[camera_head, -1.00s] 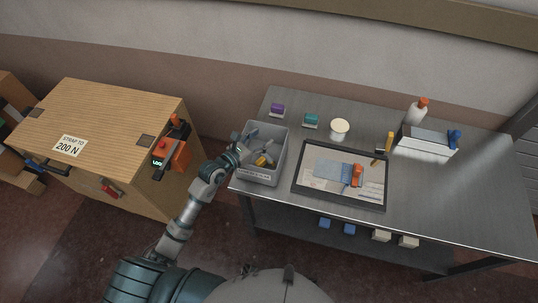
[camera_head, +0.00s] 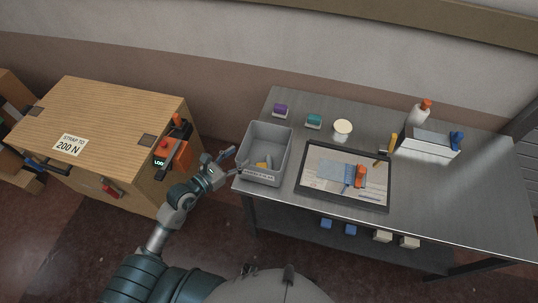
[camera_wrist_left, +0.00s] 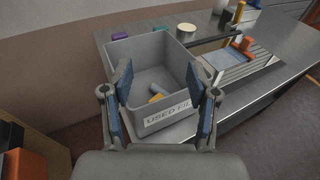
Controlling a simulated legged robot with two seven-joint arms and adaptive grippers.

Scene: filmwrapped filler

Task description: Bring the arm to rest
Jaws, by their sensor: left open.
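My left gripper (camera_head: 229,161) is open and empty, just left of a grey bin at the table's left end. In the left wrist view the blue-padded fingers of the left gripper (camera_wrist_left: 160,92) stand apart, with the grey bin (camera_wrist_left: 124,48) between and beyond them. The bin (camera_head: 283,151) carries a label reading in part "USED FIL", and small yellow and grey-blue pieces (camera_wrist_left: 157,91) lie on its floor. My right gripper does not show in either view.
A metal table (camera_head: 470,205) holds a black-framed tray (camera_head: 300,184) with a blue sheet and orange tool, a white cup (camera_head: 342,128), purple and teal blocks, a bottle (camera_head: 416,115) and a white box.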

